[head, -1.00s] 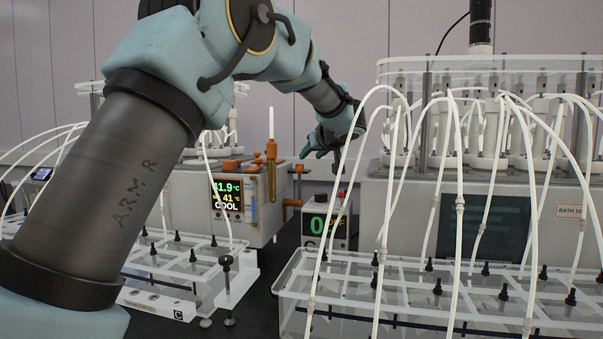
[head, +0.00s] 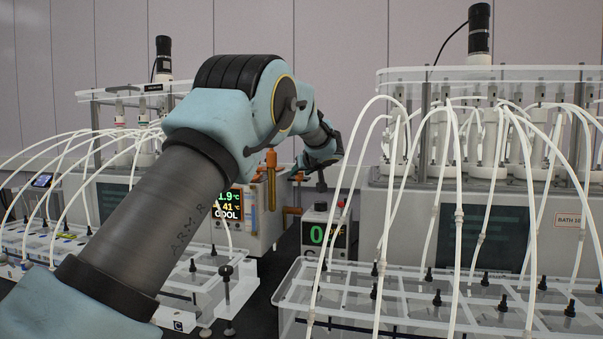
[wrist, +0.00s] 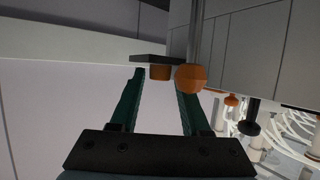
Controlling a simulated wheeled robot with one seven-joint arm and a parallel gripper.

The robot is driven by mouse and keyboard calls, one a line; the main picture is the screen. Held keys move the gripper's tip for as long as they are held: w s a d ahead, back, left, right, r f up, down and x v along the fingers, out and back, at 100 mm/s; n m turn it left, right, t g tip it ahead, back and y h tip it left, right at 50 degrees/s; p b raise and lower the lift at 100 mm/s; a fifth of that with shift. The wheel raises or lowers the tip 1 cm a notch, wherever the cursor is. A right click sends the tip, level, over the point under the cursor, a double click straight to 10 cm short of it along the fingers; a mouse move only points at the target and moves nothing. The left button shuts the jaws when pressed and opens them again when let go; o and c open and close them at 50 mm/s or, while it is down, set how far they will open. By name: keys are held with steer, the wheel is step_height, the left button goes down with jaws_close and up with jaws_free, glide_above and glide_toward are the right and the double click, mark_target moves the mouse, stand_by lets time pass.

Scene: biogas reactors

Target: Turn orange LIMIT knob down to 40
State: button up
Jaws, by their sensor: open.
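The heater unit (head: 264,225) stands left of centre in the head view. Its display (head: 228,205) is partly covered by my arm and shows 1.9, 41 and COOL. In the wrist view my gripper (wrist: 162,84) is open, its two teal fingers pointing at orange parts. A short orange knob (wrist: 160,72) under a dark plate appears between the fingertips, and a round orange knob (wrist: 191,78) appears at the right fingertip. I cannot tell which is the LIMIT knob, or whether either is touched. In the head view my fingers are hidden or too small to tell.
An orange-topped tube (head: 271,163) stands on the heater's side. A small box with a green 0 (head: 318,235) is right of it. The right bath (head: 375,205), its white tubes and a clear rack (head: 350,283) crowd the right side. A narrow dark gap lies between.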

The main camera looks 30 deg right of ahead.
jaws_close()
stand_by(0.3)
steer(key=p, duration=0.2)
steer(key=shift+d+r+n+y+p, duration=0.15)
steer(key=shift+r+n+y+p, duration=0.15)
steer(key=shift+y+p, duration=0.1)
steer(key=n+y+p, duration=0.1)
steer(key=p, duration=0.2)
steer(key=shift+d+p, duration=0.1)
steer(key=shift+p, duration=0.3)
steer(key=n+y+p, duration=0.1)
steer(key=p, duration=0.2)
steer(key=n+y+p, duration=0.1)
steer(key=p, duration=0.3)
steer(key=shift+d+r+y, duration=0.1)
steer(key=shift+d+y, duration=0.15)
steer(key=shift+y, duration=0.05)
steer(key=shift+n+y+p, duration=0.4)
steer(key=shift+p, duration=0.75)
steer(key=shift+f+p, duration=0.3)
